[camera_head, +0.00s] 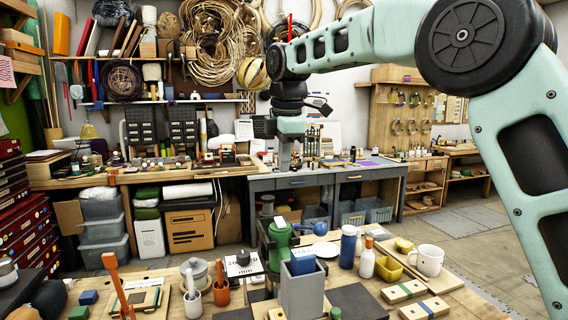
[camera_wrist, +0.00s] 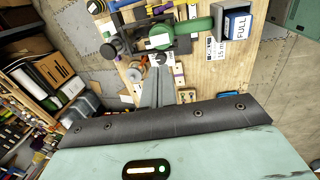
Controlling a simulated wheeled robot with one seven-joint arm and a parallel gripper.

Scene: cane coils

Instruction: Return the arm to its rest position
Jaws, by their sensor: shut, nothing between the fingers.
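My arm reaches from the right edge across the top of the head view, its pale green links raised above the workbench. My gripper (camera_head: 284,165) hangs down from the arm's end, over the bench and apart from everything on it. In the wrist view its two grey fingers (camera_wrist: 160,75) lie together, with nothing seen between them. Beyond their tips is a dark and green bench device (camera_wrist: 165,38), which stands below my gripper in the head view (camera_head: 280,240).
A box marked FULL (camera_wrist: 237,24) shows in the wrist view. Grey drawers (camera_head: 330,185) stand behind.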

